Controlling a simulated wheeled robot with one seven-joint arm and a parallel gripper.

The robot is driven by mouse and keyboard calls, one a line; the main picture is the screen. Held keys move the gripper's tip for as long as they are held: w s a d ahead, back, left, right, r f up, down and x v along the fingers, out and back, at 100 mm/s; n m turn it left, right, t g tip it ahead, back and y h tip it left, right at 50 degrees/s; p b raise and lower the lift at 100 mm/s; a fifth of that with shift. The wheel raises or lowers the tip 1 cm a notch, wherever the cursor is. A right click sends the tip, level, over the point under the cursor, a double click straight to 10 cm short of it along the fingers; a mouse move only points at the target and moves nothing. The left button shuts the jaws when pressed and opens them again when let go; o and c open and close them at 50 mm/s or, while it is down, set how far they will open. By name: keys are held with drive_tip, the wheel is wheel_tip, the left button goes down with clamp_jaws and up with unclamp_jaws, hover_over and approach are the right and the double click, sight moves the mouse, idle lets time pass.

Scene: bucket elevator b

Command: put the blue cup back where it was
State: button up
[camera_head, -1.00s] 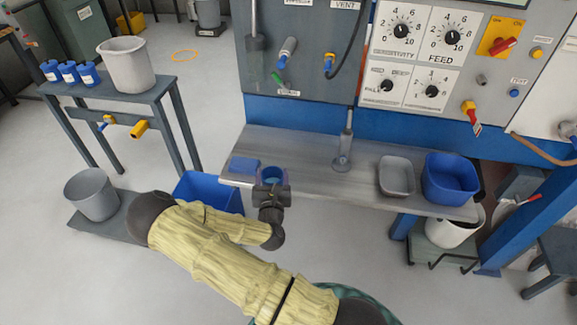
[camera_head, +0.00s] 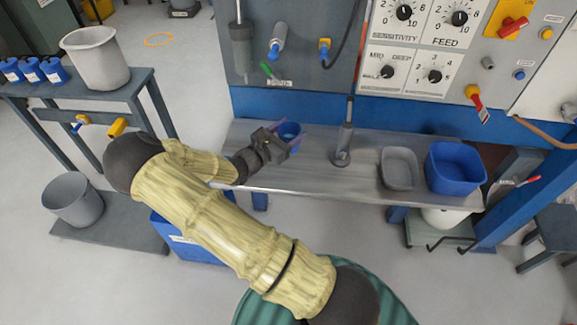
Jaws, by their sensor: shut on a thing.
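The blue cup (camera_head: 289,131) is a small open-topped cup over the grey metal bench (camera_head: 310,179), left of the upright post. My gripper (camera_head: 288,141) is shut on it, with a purple-tinted finger on each side. The cup looks upright; whether its base touches the bench cannot be told. My gripper hides part of the cup, and my arm covers the left end of the bench.
A grey post (camera_head: 342,145) stands right of the cup. A grey tray (camera_head: 398,168) and a blue tub (camera_head: 454,168) sit on the right of the bench. The control panel (camera_head: 410,45) rises behind. Bare bench lies between post and tray.

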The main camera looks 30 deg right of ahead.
drive_tip(key=shift+s+a, duration=0.1)
drive_tip(key=shift+s, duration=0.15)
drive_tip(key=shift+s+f, duration=0.1)
drive_tip(key=shift+f, duration=2.95)
drive_tip(key=shift+f+p, duration=0.4)
drive_tip(key=shift+f, duration=1.5)
drive_tip(key=shift+f, duration=0.2)
drive_tip(key=o, duration=1.1)
drive_tip(key=shift+c, duration=0.2)
